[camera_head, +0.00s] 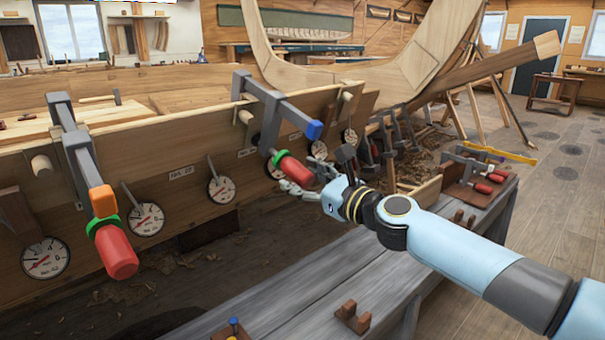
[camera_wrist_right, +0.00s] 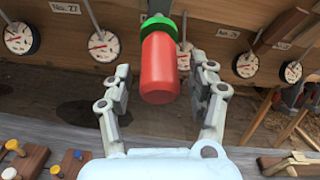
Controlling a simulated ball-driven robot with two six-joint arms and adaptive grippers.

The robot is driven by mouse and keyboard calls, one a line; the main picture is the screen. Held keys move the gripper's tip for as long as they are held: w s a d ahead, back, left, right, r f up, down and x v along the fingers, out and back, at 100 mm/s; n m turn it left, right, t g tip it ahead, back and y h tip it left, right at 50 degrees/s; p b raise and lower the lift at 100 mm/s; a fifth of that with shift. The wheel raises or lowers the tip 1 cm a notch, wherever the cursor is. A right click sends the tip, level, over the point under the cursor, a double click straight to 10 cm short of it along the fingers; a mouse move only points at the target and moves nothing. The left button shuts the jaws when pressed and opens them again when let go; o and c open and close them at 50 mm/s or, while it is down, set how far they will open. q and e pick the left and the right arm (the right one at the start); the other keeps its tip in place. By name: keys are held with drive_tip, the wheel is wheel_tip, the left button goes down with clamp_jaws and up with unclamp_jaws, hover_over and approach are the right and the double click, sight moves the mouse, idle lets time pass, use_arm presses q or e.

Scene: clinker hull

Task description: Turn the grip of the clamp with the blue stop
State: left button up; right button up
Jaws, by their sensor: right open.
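The clamp with the blue stop (camera_head: 314,130) hangs on the upper plank of the hull, its bar pointing out towards me. Its red grip (camera_head: 295,168) with a green collar hangs below the bar end; the red grip also shows in the right wrist view (camera_wrist_right: 160,68). My right gripper (camera_head: 308,184) is at this grip. In the right wrist view my right gripper (camera_wrist_right: 160,78) is open, one finger on each side of the red grip, with a visible gap on both sides. The blue stop is hidden in the wrist view. My left gripper is not in view.
A similar clamp with an orange stop (camera_head: 103,200) and a red grip is at the left. Several round dials (camera_head: 221,189) line the plank (camera_head: 200,135). The grey bench (camera_head: 300,290) below holds wooden blocks (camera_head: 353,317) and more clamps (camera_head: 480,180) at its right end.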

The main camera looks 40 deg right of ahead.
drive_tip(key=shift+w, duration=0.2)
drive_tip(key=shift+c, duration=0.3)
drive_tip(key=c, duration=1.1)
